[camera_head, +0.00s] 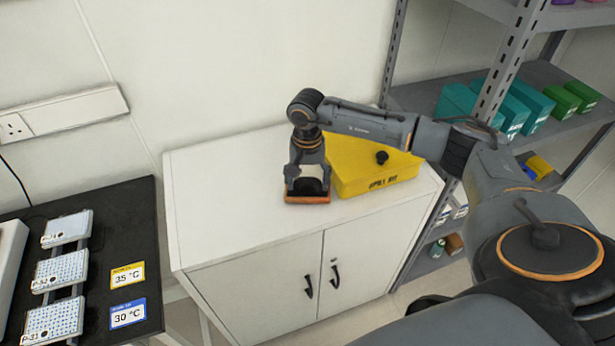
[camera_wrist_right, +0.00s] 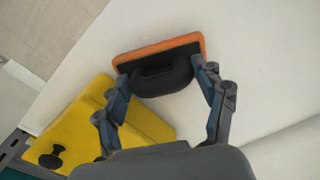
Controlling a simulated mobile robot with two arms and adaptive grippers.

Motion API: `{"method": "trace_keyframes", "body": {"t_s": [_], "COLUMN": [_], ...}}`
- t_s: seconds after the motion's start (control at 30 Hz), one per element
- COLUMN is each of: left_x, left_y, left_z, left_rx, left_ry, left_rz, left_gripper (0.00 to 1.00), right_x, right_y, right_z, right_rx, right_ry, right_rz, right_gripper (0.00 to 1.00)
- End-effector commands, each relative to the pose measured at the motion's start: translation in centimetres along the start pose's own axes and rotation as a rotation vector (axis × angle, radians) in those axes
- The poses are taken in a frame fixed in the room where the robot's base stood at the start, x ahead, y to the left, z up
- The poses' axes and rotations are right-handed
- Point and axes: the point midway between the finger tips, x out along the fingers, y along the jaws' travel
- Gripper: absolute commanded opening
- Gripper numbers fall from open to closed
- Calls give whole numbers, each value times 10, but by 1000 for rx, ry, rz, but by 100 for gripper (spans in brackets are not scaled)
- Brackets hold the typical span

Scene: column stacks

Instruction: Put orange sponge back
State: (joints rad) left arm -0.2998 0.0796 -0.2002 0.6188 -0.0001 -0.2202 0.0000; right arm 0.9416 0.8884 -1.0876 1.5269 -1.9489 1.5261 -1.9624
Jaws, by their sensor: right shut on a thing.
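The orange sponge (camera_head: 307,199) has a black handle on top. It is at the front part of the white cabinet top (camera_head: 228,218), beside the yellow spill kit box; I cannot tell whether it touches the surface. My right gripper (camera_head: 308,180) is above the sponge and shut on its black handle. In the right wrist view, the sponge (camera_wrist_right: 160,52) shows beyond the fingers, with the handle between the fingertips (camera_wrist_right: 163,78). My left gripper is not in view.
The yellow spill kit box (camera_head: 375,170) stands close to the right of the sponge. Grey shelves with teal boxes (camera_head: 475,105) stand behind on the right. A black bench (camera_head: 130,220) with white plates is at the left. The cabinet top's left part is clear.

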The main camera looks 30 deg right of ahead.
Motion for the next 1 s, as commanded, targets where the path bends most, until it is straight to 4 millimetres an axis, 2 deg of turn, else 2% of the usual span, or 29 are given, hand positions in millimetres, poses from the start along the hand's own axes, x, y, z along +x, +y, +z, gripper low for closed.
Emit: {"method": "trace_keyframes", "body": {"t_s": [0.37, 0.4, 0.5, 0.93, 1.0], "left_x": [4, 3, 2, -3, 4], "left_y": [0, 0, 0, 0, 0], "left_z": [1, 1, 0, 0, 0], "left_rx": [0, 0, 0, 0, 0], "left_ry": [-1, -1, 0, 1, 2], "left_rz": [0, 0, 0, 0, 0], "left_gripper": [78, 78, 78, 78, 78], "right_x": [6, 5, 5, -1, -6], "right_y": [0, 0, 0, 0, -1], "right_z": [0, 0, 0, 0, -1], "right_rx": [1, 1, 1, 1, 1], "right_ry": [1, 0, 0, 0, 3], "right_rz": [-1, 0, 0, 0, -4], "right_gripper": [41, 74, 93, 93, 93]}}
